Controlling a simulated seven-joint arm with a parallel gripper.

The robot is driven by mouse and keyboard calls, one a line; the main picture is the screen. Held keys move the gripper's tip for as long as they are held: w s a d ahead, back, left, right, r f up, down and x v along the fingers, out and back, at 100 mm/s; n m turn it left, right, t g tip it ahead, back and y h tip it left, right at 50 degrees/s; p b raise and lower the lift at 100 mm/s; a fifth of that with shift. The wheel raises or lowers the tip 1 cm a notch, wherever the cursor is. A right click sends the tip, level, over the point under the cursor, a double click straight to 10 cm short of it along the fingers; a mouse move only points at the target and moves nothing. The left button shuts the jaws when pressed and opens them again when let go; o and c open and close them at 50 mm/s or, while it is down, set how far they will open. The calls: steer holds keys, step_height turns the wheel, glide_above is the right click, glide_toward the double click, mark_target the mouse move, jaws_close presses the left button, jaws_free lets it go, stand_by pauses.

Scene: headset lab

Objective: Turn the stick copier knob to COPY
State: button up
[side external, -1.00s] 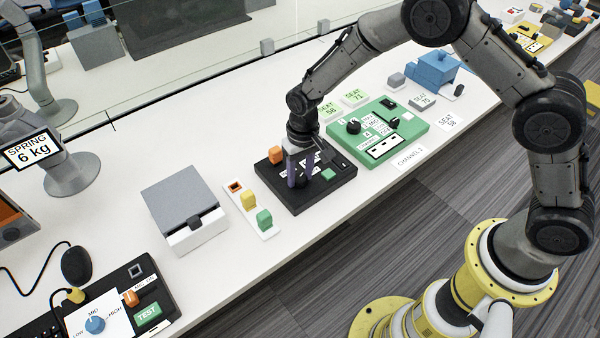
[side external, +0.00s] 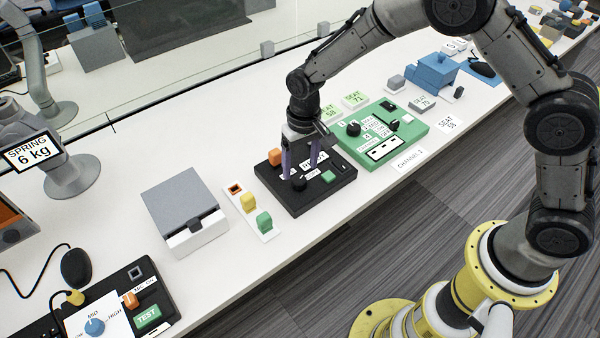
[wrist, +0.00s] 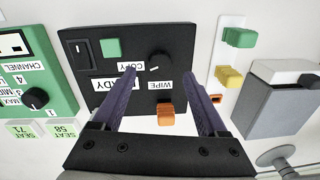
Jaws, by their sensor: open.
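The stick copier (side external: 283,197) is a black box near the table's front edge. Its round black knob (side external: 299,185) is uncovered in the side view and also shows in the wrist view (wrist: 161,64). The knob's white mark points left in the wrist view, toward the COPY label (wrist: 133,66); the WIPE label (wrist: 165,84) lies below the knob. My gripper (wrist: 158,72) is open and empty, its two purple fingers apart. In the side view my gripper (side external: 301,172) is just above the copier, its fingertips clear of the knob.
An orange block (side external: 276,157) and a green button (side external: 328,177) are on the copier. A green channel panel (side external: 410,137) stands to the right. A white strip with coloured pieces (side external: 235,189) and a grey-lidded box (side external: 185,205) stand to the left.

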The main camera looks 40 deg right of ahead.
step_height(320, 180, up, 10)
steer(key=shift+d+f, duration=0.2)
steer(key=shift+d, duration=0.05)
step_height(320, 180, up, 10)
steer(key=t, duration=0.2)
glide_above(303, 176)
steer(key=s+d, duration=0.1)
steer(key=d, duration=0.3)
steer(key=s+d+r+m+t, duration=0.1)
steer(key=s+d+r+t, duration=0.1)
steer(key=s+d+r, duration=0.45)
steer(key=s+d+r+t, duration=0.1)
steer(key=s+d+r, duration=0.1)
steer(key=s, duration=0.5)
steer(key=s+d+r+t, duration=0.1)
steer(key=s, duration=0.6)
steer(key=s+d+f+n, duration=0.1)
steer(key=s+f+n, duration=0.1)
steer(key=s+f, duration=0.3)
steer(key=shift+s+f+h, duration=0.2)
steer(key=shift+s+h, duration=0.1)
steer(key=shift+s, duration=0.6)
